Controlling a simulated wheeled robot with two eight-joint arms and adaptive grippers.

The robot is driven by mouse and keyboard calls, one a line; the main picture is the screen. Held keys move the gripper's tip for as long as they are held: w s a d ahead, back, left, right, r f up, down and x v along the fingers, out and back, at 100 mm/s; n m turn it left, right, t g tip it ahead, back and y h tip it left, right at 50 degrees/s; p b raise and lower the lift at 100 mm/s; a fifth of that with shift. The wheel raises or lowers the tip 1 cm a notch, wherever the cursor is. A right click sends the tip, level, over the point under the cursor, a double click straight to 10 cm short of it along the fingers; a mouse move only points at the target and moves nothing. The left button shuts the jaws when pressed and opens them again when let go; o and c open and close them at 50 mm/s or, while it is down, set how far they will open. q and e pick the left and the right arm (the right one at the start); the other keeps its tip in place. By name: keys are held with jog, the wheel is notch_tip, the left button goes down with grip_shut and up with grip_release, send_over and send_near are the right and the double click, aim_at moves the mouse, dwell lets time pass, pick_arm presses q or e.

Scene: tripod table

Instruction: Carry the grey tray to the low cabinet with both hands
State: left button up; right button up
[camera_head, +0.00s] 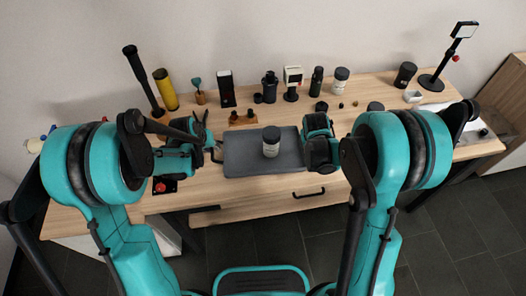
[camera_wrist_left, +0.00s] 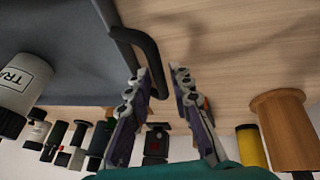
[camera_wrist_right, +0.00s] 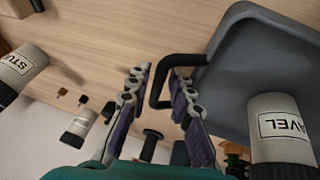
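The grey tray (camera_head: 240,160) lies flat on the wooden table, with a white jar (camera_head: 271,142) with a dark lid standing on it. My left gripper (camera_head: 208,142) is at the tray's left end. In the left wrist view its fingers (camera_wrist_left: 160,80) are apart, with the dark tray handle (camera_wrist_left: 148,62) between them. My right gripper (camera_head: 312,135) is at the tray's right end, partly hidden by its own arm. In the right wrist view its fingers (camera_wrist_right: 158,80) are apart on either side of the other handle (camera_wrist_right: 160,82). A wooden furniture piece (camera_head: 507,90), possibly the low cabinet, shows at the right edge.
A row of bottles and devices, including a black grinder-like item (camera_head: 269,87) and a white jar (camera_head: 340,80), stands behind the tray. A yellow cylinder (camera_head: 165,90) stands at the back left. A lamp-like stand (camera_head: 432,82) is at the back right. Floor (camera_head: 450,215) shows in front.

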pick_arm(q)
jog(key=shift+w+d+f, duration=0.1)
jog(key=shift+w+f, duration=0.05)
jog(key=shift+f, duration=0.3)
pick_arm(e)
jog(key=shift+w+d+f, duration=0.1)
jog(key=shift+w+f, duration=0.1)
jog(key=shift+f, duration=0.2)
pick_arm(q)
grip_shut()
pick_arm(e)
grip_shut()
pick_arm(q)
jog(key=shift+r, duration=0.1)
pick_arm(e)
jog(key=shift+r, duration=0.1)
